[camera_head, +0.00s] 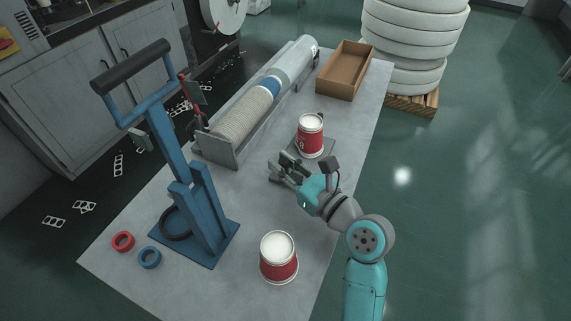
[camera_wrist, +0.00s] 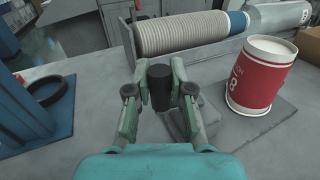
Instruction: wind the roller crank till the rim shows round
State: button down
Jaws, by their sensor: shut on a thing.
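My gripper (camera_head: 284,168) is low over the bench, left of and in front of a red-and-white paper cup (camera_head: 311,138). In the wrist view its fingers stand on either side of a dark upright cylindrical grip (camera_wrist: 160,88), which looks like the crank handle, and are shut on it. That cup also shows in the wrist view (camera_wrist: 256,82), standing on a dark flat plate (camera_wrist: 270,125) with its white end up. The cup's lower rim is too small to judge for roundness. The crank's arm and roller are mostly hidden by my gripper.
A second cup (camera_head: 278,262) stands at the bench's near side. A blue lever press (camera_head: 196,215) stands left, with a red ring (camera_head: 123,241) and a blue ring (camera_head: 150,257). A long trough of stacked cups (camera_head: 245,112) and a cardboard tray (camera_head: 345,72) lie behind.

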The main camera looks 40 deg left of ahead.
jog(key=shift+a+m+t+h, duration=0.3)
jog(key=shift+m+t, duration=0.45)
jog(key=shift+t, duration=0.35)
jog(key=shift+a+m+t+h, duration=0.15)
jog(key=shift+m+t+h, duration=0.25)
jog(key=shift+m+t, duration=0.55)
jog(key=shift+w, duration=0.1)
jog(key=c, duration=1)
grip_release()
jog(key=v, duration=1.2)
jog(key=shift+a, duration=0.1)
